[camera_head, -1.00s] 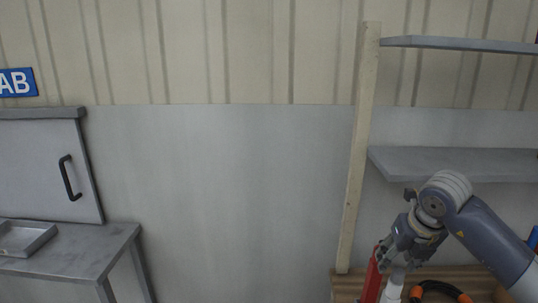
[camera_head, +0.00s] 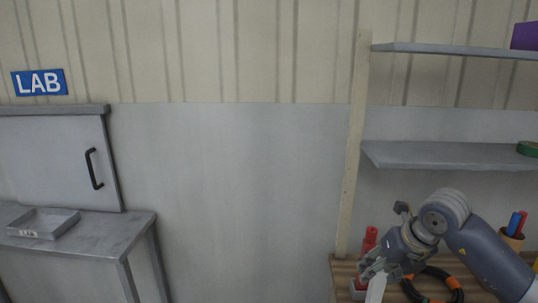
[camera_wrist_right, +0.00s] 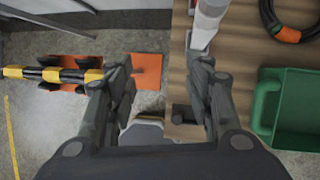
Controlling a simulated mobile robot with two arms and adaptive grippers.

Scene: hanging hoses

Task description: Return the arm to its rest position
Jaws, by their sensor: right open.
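My right gripper (camera_head: 376,277) is at the lower right of the head view, above the near left part of the wooden bench top (camera_head: 342,272). In the right wrist view its two fingers (camera_wrist_right: 160,85) stand wide apart with nothing between them. A red bottle (camera_head: 369,240) stands just behind the gripper in the head view. A white object (camera_head: 375,290) shows just below the fingers; I cannot tell whether it touches them. My left gripper is in neither view.
A black hose with orange ends (camera_head: 452,283) lies coiled on the bench. Shelves (camera_head: 440,155) hang above the arm. A pen cup (camera_head: 511,238) stands at right.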

